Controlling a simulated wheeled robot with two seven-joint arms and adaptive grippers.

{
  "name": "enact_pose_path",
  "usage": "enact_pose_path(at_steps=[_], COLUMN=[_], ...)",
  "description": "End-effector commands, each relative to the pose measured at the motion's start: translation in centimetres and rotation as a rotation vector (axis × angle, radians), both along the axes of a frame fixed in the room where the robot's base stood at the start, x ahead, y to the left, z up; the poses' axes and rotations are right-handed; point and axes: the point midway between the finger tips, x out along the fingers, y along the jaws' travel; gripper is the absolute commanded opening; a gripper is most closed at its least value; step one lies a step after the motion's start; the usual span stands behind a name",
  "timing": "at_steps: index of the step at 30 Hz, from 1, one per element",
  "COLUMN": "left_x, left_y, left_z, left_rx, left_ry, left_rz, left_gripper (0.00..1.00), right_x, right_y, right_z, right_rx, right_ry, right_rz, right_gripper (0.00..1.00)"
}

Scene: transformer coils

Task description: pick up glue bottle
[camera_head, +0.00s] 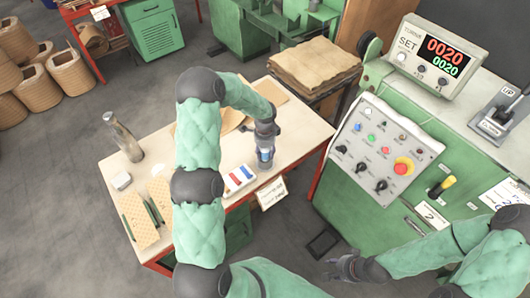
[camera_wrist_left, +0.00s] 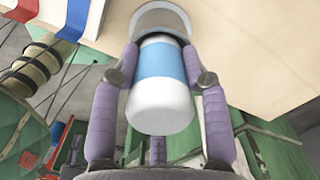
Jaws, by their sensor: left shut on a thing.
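The glue bottle (camera_wrist_left: 164,85) is white with a blue band and a grey wider end. It lies between the purple fingers of my left gripper (camera_wrist_left: 160,80), which is shut on it. In the head view the left gripper (camera_head: 265,143) points down over the right part of the table, and the bottle (camera_head: 265,155) shows as a small blue and white patch below it. I cannot tell whether the bottle touches the table. My right gripper (camera_head: 344,266) is beside the front of the green machine, clear of the table; its jaw opening is unclear.
The pale table (camera_head: 290,135) carries a grey metal flask (camera_head: 126,140), a small white block (camera_head: 121,181), tan strips (camera_head: 140,222) and a red, white and blue item (camera_head: 239,178). The green machine (camera_head: 367,214) with its control panel stands to the right. A brown stack (camera_head: 314,64) lies behind.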

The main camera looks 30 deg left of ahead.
Motion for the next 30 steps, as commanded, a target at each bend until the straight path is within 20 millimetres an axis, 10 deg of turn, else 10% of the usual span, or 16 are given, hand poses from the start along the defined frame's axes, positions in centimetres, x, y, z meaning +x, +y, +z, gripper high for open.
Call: enact_pose_path(at_steps=[15,30], left_x=[0.1,-5.0], left_y=[0.1,-4.1], left_z=[3.2,9.8], left_rx=[0.001,0.0], left_ry=[-0.003,0.0], left_rz=[0.0,-0.003], left_gripper=[0.09,0.09], right_x=[0.0,0.0], right_y=[0.0,0.0], right_z=[0.6,1.4], right_rx=[0.0,0.0], right_ry=[0.0,0.0], right_rz=[0.0,0.0], right_gripper=[0.4,0.4])
